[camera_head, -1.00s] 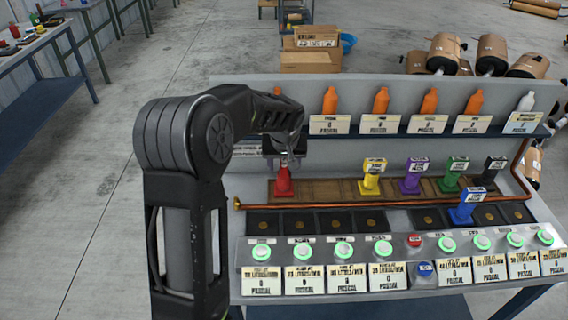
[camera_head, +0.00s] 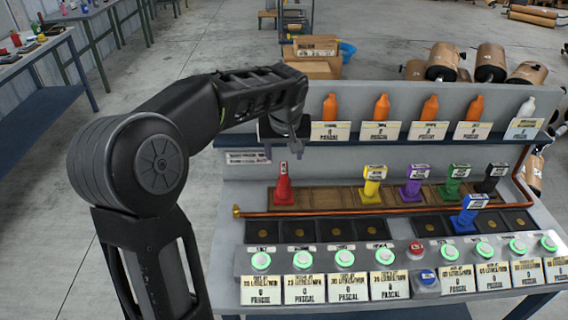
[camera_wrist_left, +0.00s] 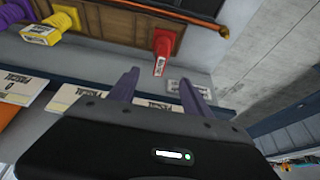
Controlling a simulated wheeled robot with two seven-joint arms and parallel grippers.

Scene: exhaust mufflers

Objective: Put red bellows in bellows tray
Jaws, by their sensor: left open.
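The red bellows (camera_head: 284,190) stands upright at the left end of the brown wooden bellows tray (camera_head: 325,196). Yellow (camera_head: 372,188), purple (camera_head: 411,186), green (camera_head: 452,182) and black (camera_head: 490,181) bellows stand in the same tray to its right. My left gripper (camera_head: 288,138) is open and empty, above and behind the red bellows and apart from it. In the left wrist view the red bellows (camera_wrist_left: 162,43) lies beyond the gap between the open fingers (camera_wrist_left: 157,88). My right gripper is out of view.
A blue bellows (camera_head: 469,214) stands among the dark square pads in front of the copper pipe (camera_head: 330,212). Orange bottles (camera_head: 381,107) and a white one line the rear shelf. Green-lit buttons (camera_head: 302,258) and label cards fill the front panel.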

